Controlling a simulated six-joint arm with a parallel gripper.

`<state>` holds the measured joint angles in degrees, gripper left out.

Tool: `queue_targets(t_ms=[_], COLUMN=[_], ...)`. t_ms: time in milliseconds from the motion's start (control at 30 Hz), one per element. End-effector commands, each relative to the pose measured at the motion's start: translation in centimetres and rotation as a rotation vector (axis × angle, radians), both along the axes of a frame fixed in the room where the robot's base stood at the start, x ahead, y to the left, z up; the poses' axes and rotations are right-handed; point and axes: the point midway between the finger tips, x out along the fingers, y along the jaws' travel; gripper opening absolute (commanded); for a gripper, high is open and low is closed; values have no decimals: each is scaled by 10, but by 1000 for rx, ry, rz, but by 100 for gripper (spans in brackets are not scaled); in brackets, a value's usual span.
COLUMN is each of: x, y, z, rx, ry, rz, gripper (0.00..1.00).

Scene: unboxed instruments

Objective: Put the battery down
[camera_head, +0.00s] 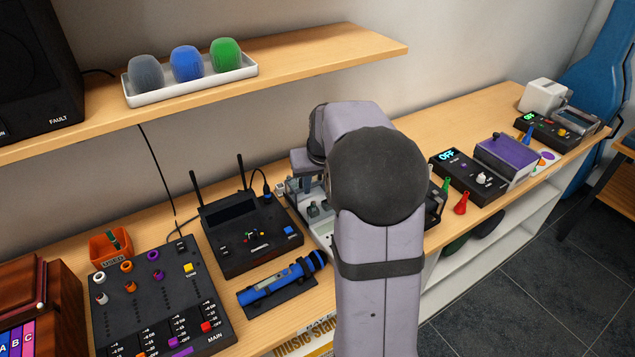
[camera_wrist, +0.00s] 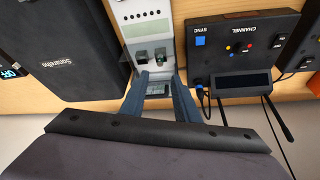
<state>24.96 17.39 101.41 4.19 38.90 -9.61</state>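My gripper (camera_wrist: 160,75) shows in the wrist view with its two blue-grey fingers apart over the lower end of a pale device with bays (camera_wrist: 149,30). I see no battery clearly held between the fingers. A small dark panel (camera_wrist: 157,88) shows in the gap, and I cannot tell if it belongs to the device. Small dark blocks sit in the bays just beyond the fingertips; which of them is a battery is unclear. In the head view my arm hides the fingertips and much of this pale device (camera_head: 318,228).
A black receiver (camera_head: 255,245) with antennas stands left of the device, with a blue microphone (camera_head: 270,287) in front. An orange bin marked USED (camera_head: 110,248) and a mixer (camera_head: 155,300) are further left. A black pedal (camera_head: 470,182) lies right, and a shelf (camera_head: 330,55) hangs above.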

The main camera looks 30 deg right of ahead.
Motion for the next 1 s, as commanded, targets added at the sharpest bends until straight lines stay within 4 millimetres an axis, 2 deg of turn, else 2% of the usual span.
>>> queue_targets(t_ms=[100, 300, 533, 633, 767, 833, 1000], x=[-4, -9, -10, -14, -31, -49, -112], y=[1, 3, 4, 13, 45, 71, 136], z=[13, 24, 25, 21, 7, -5, -39], rx=[-2, -1, 0, 6, 22, 35, 59], ry=[-4, -1, 1, 12, 54, 90, 203], rz=[0, 0, 1, 12, 49, 81, 173], gripper=[28, 28, 28, 28, 28, 28, 28])
